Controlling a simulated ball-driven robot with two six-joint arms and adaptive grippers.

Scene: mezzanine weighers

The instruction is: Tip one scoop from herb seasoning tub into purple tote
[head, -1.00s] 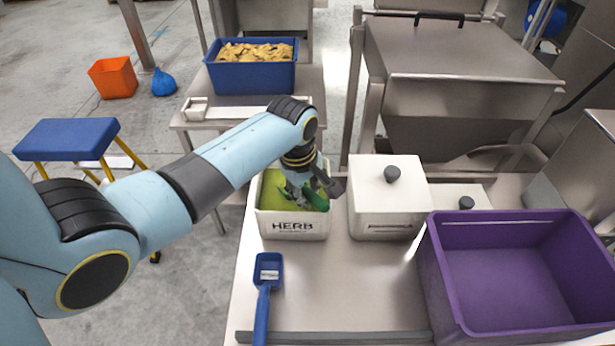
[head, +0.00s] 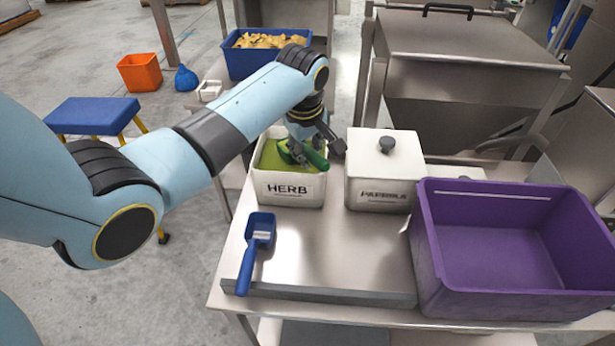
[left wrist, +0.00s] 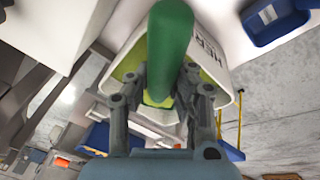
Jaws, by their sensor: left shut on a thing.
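The herb seasoning tub (head: 262,188), a white open box marked HERB, stands on the steel bench and holds green seasoning (head: 268,157). My left gripper (head: 297,152) is over its open top, shut on a green scoop (head: 316,157). In the left wrist view the scoop's thick green handle (left wrist: 170,45) runs between the fingers (left wrist: 155,88), with the tub (left wrist: 215,50) beyond. The scoop's bowl and any load in it cannot be made out. The purple tote (head: 430,235) stands open on the bench at right; its visible inside looks empty. My right gripper is not in view.
A lidded white paprika tub (head: 378,170) stands between the herb tub and the tote. A blue scoop (head: 253,250) lies on the bench in front of the herb tub. A blue crate (head: 262,66) stands behind. The bench's front middle (head: 330,250) is clear.

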